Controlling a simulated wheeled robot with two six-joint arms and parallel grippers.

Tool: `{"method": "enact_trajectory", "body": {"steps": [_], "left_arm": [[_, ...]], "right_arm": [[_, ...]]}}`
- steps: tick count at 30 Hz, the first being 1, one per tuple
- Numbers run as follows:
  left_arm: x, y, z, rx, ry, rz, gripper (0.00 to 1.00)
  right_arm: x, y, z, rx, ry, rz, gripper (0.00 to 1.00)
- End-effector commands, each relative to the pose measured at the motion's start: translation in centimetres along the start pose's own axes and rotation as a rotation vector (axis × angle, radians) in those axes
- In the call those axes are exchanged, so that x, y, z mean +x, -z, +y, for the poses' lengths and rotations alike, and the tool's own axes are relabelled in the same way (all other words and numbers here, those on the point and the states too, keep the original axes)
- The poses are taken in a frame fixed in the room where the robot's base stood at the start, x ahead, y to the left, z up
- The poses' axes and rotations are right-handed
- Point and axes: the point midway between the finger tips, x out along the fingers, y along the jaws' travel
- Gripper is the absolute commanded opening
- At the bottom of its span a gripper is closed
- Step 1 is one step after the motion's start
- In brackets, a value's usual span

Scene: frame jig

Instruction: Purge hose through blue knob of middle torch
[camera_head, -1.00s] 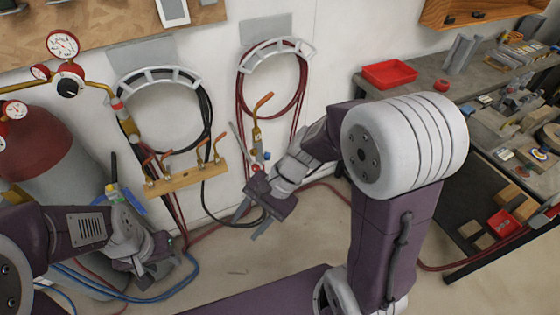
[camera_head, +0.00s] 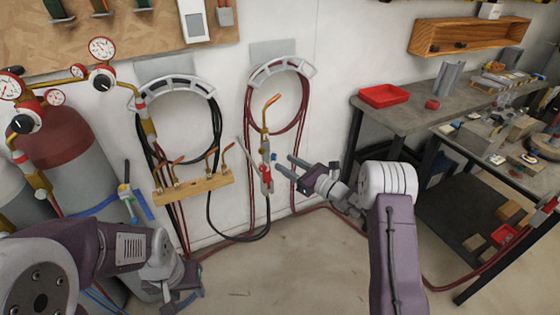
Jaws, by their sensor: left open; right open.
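A brass torch (camera_head: 265,128) with an orange bent tip hangs upright against the wall under the right hose hanger. A small blue knob (camera_head: 273,156) shows on its right side and red (camera_head: 266,178) on its lower body. Several more torches (camera_head: 182,173) stand in the wooden rack (camera_head: 195,189) to its left. I cannot tell which is the middle torch. My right gripper (camera_head: 284,165) is open, its fingers pointing left close to the hanging torch's knobs; I cannot tell whether they touch. My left gripper (camera_head: 186,292) is open and empty at the lower left, low near the floor.
Black hose (camera_head: 213,130) and red hose (camera_head: 303,105) hang coiled on wall hangers. A red-topped cylinder (camera_head: 55,140) with gauges (camera_head: 102,48) stands left. A workbench (camera_head: 425,110) with a red tray (camera_head: 388,95) stands right. Floor (camera_head: 290,270) between my arms is mostly clear.

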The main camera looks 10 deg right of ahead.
Motion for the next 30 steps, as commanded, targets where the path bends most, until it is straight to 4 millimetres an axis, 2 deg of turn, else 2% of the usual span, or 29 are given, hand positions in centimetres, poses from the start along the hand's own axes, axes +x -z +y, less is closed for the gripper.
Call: {"method": "enact_trajectory", "body": {"steps": [3, 6, 16, 21, 26, 30], "left_arm": [[-0.1, 0.0, 0.0, 0.000, 0.000, 0.000, 0.45], [-0.1, 0.0, 0.0, 0.000, 0.000, 0.000, 0.45], [-0.1, 0.0, 0.0, 0.000, 0.000, 0.000, 0.45], [-0.1, 0.0, 0.0, 0.000, 0.000, 0.000, 0.45], [0.0, 0.0, 0.0, 0.000, 0.000, 0.000, 0.45], [1.0, -0.1, 0.0, 0.000, 0.000, 0.000, 0.45]], "right_arm": [[2.2, 0.0, 0.1, 0.000, -0.003, -0.001, 0.45], [3.4, 0.0, 0.1, 0.000, -0.002, 0.000, 0.45], [4.0, 0.0, 0.0, 0.001, 0.000, 0.001, 0.45], [4.0, 0.0, 0.0, 0.001, -0.001, 0.001, 0.00], [4.0, 0.1, 0.0, -0.002, -0.001, -0.001, 0.00], [4.0, 0.4, 0.0, -0.029, -0.001, -0.012, 0.00]]}}
